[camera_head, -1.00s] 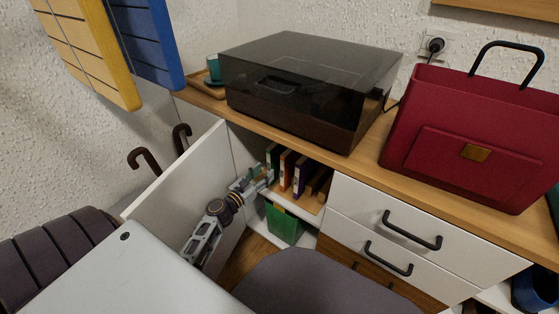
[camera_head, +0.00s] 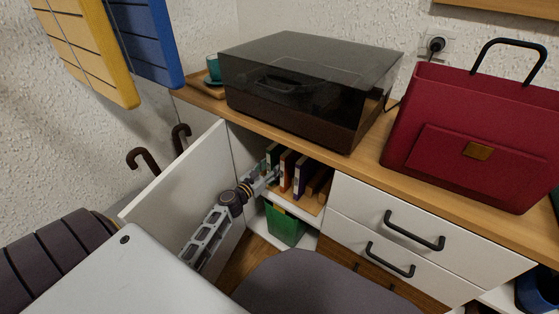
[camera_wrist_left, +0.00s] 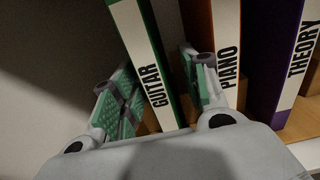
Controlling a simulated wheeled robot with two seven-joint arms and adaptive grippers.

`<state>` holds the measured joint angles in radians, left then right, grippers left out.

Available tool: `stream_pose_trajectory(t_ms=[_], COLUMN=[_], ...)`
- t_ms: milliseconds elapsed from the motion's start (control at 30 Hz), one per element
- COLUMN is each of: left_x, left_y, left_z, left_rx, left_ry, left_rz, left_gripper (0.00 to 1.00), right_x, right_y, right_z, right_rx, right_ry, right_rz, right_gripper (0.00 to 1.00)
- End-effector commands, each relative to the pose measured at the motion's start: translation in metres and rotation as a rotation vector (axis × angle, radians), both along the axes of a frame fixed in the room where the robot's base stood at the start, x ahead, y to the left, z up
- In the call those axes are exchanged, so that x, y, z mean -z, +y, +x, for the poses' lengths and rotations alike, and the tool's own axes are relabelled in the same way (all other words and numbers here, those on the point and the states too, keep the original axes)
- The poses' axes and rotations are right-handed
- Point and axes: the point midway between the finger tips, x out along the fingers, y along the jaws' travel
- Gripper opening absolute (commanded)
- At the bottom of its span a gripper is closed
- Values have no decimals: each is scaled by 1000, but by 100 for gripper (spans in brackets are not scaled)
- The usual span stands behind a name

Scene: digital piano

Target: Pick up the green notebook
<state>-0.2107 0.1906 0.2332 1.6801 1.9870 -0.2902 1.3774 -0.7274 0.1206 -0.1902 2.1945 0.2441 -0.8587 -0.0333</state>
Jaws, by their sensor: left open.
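The green notebook (camera_head: 272,153) stands upright at the left end of a row on the cabinet's upper shelf. In the left wrist view the green notebook (camera_wrist_left: 146,75) shows a white spine marked GUITAR, slightly tilted in the picture. My left gripper (camera_head: 270,174) reaches into the open cabinet at this row. In the wrist view my left gripper (camera_wrist_left: 160,90) is open, one finger on each side of the spine; whether the pads touch it I cannot tell. The lower end of the spine is hidden by the gripper body. My right gripper is not in view.
An orange PIANO notebook (camera_wrist_left: 226,45) stands close right of the right finger, with a purple THEORY notebook (camera_wrist_left: 290,60) beyond. The open cabinet door (camera_head: 180,190) is left of my arm. A green bin (camera_head: 285,225) stands below the shelf. A chair (camera_head: 295,285) is in front.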

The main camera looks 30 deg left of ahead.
Motion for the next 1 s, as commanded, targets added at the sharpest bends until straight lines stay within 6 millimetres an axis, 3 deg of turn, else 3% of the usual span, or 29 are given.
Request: stream_pose_trajectory(t_ms=[700, 1000], left_x=[5, 5], left_y=[1, 0], left_z=[48, 52], left_rx=[0, -1], left_ry=[1, 1], left_rz=[0, -1], left_gripper=[45, 45], right_x=[14, 17], right_y=[4, 4], right_z=[8, 4], right_rx=[-8, -8], right_ry=[-30, -23], right_rz=[24, 25], right_gripper=[40, 40])
